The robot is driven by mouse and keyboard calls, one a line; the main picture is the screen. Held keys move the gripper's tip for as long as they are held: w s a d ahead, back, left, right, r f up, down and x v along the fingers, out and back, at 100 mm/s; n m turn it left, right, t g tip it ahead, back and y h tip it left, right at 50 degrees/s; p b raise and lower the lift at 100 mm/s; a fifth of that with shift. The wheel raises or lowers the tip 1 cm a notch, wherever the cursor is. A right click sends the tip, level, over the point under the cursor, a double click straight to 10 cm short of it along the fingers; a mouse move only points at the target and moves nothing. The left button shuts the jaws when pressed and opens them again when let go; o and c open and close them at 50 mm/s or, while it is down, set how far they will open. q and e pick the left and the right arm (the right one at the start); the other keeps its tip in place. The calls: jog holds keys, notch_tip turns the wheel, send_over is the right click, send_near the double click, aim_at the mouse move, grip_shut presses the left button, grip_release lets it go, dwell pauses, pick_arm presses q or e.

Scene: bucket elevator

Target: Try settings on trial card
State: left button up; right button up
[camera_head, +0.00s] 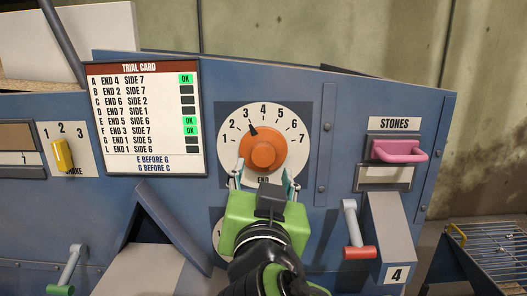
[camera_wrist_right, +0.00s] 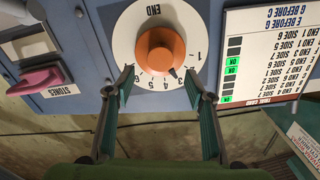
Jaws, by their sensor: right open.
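The trial card (camera_head: 147,120) is on the blue panel at upper left; rows A, E and F show green OK, the other boxes are dark. The END dial (camera_head: 284,118) has an orange knob (camera_head: 263,150) whose black pointer is at about 3. The knob also shows upside down in the wrist view (camera_wrist_right: 160,48). My right gripper (camera_head: 265,172) is open, its fingertips just below the knob, one to each side, holding nothing. In the wrist view its fingertips (camera_wrist_right: 160,73) are apart with the knob just beyond them. Another dial (camera_head: 217,236) is mostly hidden behind my gripper. My left gripper is out of view.
A yellow brake lever (camera_head: 63,155) is at left, with a green-gripped lever (camera_head: 61,289) below. At right are a pink STONES handle (camera_head: 399,151), a red-gripped lever (camera_head: 359,252) and a chute marked 4 (camera_head: 397,274). A wire rack (camera_head: 490,250) stands at far right.

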aim_at(263, 158)
jog(key=w+p, duration=0.2)
jog(key=w, duration=0.5)
jog(key=shift+w+r, duration=0.1)
jog(key=shift+w, duration=0.1)
jog(key=shift+w+p, duration=0.35)
jog(key=shift+w, duration=0.05)
jog(key=shift+c, duration=0.3)
jog(key=c, duration=1)
